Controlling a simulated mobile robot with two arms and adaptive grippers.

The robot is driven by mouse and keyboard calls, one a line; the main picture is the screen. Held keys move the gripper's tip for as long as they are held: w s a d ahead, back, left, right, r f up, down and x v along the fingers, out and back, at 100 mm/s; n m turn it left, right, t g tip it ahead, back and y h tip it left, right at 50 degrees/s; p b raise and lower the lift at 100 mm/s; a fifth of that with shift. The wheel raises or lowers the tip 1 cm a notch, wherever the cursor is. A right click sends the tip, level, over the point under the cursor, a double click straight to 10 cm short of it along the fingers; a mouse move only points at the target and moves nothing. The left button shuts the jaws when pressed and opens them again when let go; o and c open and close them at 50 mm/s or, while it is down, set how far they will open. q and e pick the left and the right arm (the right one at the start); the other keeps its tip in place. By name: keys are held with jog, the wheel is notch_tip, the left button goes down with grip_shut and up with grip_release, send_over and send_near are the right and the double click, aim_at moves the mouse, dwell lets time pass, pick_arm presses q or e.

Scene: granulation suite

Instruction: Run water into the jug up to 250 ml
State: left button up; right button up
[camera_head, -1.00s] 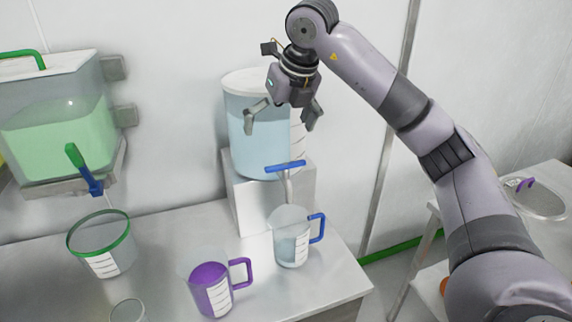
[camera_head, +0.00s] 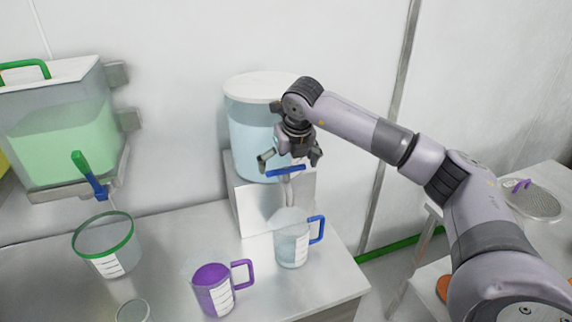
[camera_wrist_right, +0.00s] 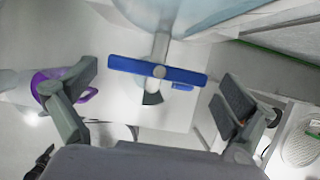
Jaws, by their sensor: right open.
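A clear jug with a blue handle (camera_head: 292,243) stands upright on the bench under the tap of the water tank (camera_head: 250,130); it holds some pale liquid, but I cannot read the level. The tap's blue bar handle (camera_head: 286,170) lies crosswise and also shows in the right wrist view (camera_wrist_right: 157,71). My right gripper (camera_head: 290,160) is open just above the blue handle. In the right wrist view its fingers (camera_wrist_right: 160,90) stand either side of the bar, apart from it. My left gripper is not in view.
A purple-handled jug (camera_head: 213,290) with purple contents stands front left of the clear jug. A green-rimmed beaker (camera_head: 104,246) sits below a tank of green liquid (camera_head: 65,140) at left. A small glass (camera_head: 133,312) is at the front edge.

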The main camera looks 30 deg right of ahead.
jog(key=shift+x, duration=1.2)
jog(key=shift+c, duration=0.5)
jog(key=c, duration=0.8)
jog(key=shift+o, duration=0.2)
jog(key=shift+f+n+b, duration=0.2)
jog(key=shift+n+b, duration=0.4)
jog(key=shift+n+y+b, duration=0.3)
jog(key=shift+n+y, duration=0.1)
jog(key=shift+n, duration=0.1)
jog(key=shift+r+n+y+b, duration=0.15)
jog(key=shift+n+y+b, duration=0.1)
jog(key=shift+n, duration=0.45)
jog(key=shift+r+n+y+b, duration=0.1)
jog(key=shift+n+y, duration=0.15)
jog(key=shift+n, duration=0.45)
jog(key=o, duration=0.9)
jog(key=shift+c, duration=0.2)
